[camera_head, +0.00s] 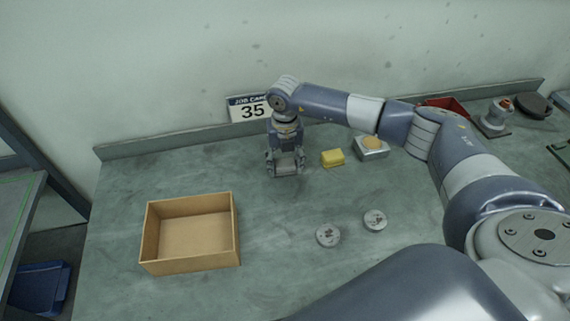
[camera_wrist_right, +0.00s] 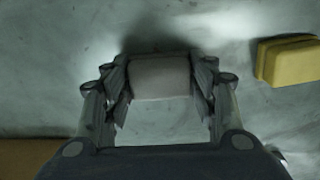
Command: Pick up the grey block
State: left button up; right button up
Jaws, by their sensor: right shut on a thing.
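The grey block (camera_wrist_right: 160,77) is between the two fingers of my right gripper in the right wrist view, touched by the pads on both sides. In the head view the right gripper (camera_head: 286,168) points down over the bench and the grey block (camera_head: 287,164) shows between its fingers. The right gripper is shut on the block. I cannot tell for sure whether the block is on the bench or a little above it. My left gripper is in neither view.
An open cardboard box (camera_head: 236,228) stands front left. A yellow block (camera_head: 332,158) lies just right of the gripper. Two round grey discs (camera_head: 328,236) lie nearer the front. A metal block with a tan round top (camera_head: 371,147) and a red bin (camera_head: 446,105) are farther right.

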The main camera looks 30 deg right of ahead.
aim_at(285, 162)
jog(key=shift+r, duration=0.15)
jog(key=shift+w+r+b, duration=0.1)
jog(key=shift+r+b, duration=0.15)
jog(key=shift+b, duration=0.05)
notch_tip(285, 162, up, 2)
jog(key=shift+r+b, duration=0.2)
jog(key=shift+b, duration=0.5)
jog(key=s+a+b, duration=0.1)
jog(key=s+a, duration=0.2)
jog(key=s, duration=0.1)
jog(key=s+a+r+b, duration=0.1)
jog(key=s+a, duration=0.2)
jog(key=s, duration=0.1)
jog(key=s+a+b, duration=0.2)
jog(key=s+a, duration=0.1)
jog(key=s, duration=0.1)
jog(key=shift+a+r, duration=0.15)
jog(key=shift+r, duration=0.15)
jog(key=shift+s+a+r, duration=0.1)
jog(key=shift+s+a, duration=0.15)
jog(key=shift+s, duration=0.15)
